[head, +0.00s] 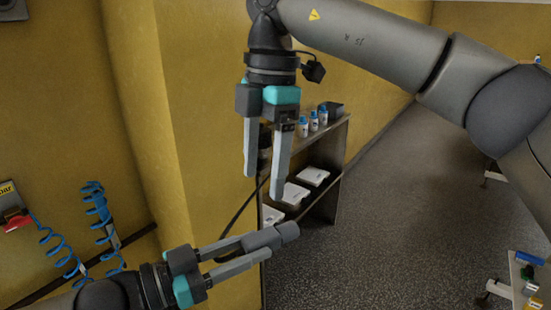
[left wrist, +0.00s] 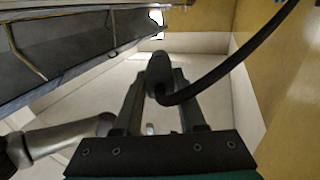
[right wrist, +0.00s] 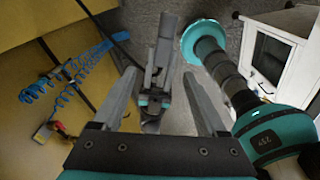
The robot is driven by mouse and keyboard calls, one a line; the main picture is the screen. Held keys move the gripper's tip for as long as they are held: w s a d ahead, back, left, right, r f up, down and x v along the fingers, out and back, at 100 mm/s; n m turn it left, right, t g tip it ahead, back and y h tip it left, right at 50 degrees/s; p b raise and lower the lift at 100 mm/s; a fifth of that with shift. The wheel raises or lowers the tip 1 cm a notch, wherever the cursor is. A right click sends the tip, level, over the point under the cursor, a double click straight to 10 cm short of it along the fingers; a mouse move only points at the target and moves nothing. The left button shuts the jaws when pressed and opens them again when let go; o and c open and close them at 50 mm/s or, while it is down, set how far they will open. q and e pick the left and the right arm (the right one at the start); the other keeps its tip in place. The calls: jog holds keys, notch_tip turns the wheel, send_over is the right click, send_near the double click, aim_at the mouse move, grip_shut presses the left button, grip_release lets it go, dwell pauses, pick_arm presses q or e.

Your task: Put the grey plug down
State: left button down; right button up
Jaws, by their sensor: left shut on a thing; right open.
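The grey plug (head: 272,237) is a short rounded cylinder held in the air in the head view. My left gripper (head: 257,248) is shut on it, with the plug at its fingertips. In the left wrist view the plug (left wrist: 158,68) sits between the two fingers, and a black cable (left wrist: 225,68) curves from it to the upper right. My right gripper (head: 264,184) points down above the plug, open and empty, apart from it. In the right wrist view the plug (right wrist: 168,27) shows beyond the open right fingers.
A shelf unit (head: 335,165) stands behind the grippers against the yellow wall (head: 200,130). It carries blue-capped bottles (head: 314,121) on top and white boxes (head: 313,176) below. Blue coiled hoses (head: 98,205) hang at left. The grey floor (head: 400,220) at right is mostly clear.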

aim_at(275, 229)
pick_arm(q)
jog(key=shift+r, duration=0.1)
pick_arm(e)
jog(key=shift+m+t+h, duration=0.3)
jog(key=shift+m+h, duration=0.1)
jog(key=shift+h, duration=0.1)
jog(key=f, duration=0.3)
jog(key=d+f, duration=0.1)
jog(key=f, duration=0.7)
jog(key=shift+w+d, duration=0.1)
jog(key=shift+d, duration=0.3)
jog(key=shift+r, duration=0.1)
grip_shut()
pick_arm(q)
jog(key=shift+c, duration=2)
grip_release()
